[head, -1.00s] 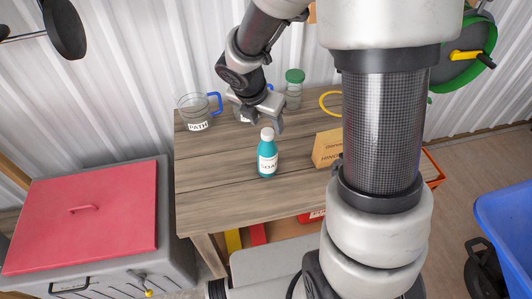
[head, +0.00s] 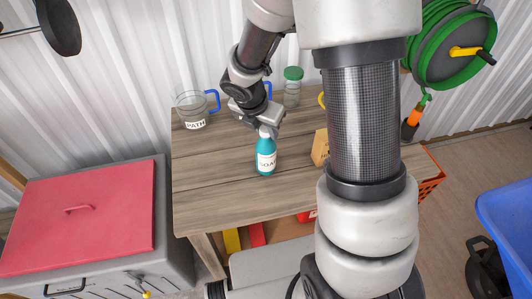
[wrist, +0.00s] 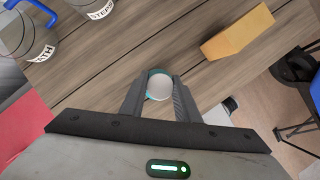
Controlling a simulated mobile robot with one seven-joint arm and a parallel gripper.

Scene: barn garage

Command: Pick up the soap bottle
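The teal soap bottle (head: 266,158) with a white cap stands upright on the wooden table (head: 215,195), its label facing the head camera. My gripper (head: 268,128) is at the top of the bottle, in front of part of the cap. In the wrist view the white cap (wrist: 160,87) lies between the two fingers of my gripper (wrist: 159,88), with a teal rim showing behind it. The fingers are apart, one on each side and very close to the bottle; whether they touch it is hard to tell.
A clear cup (head: 193,110) with a blue handle and a green-lidded jar (head: 292,88) stand behind the bottle. A cardboard box (head: 320,148) stands to its right. A grey chest with a red lid (head: 80,215) is left of the table. The front table area is clear.

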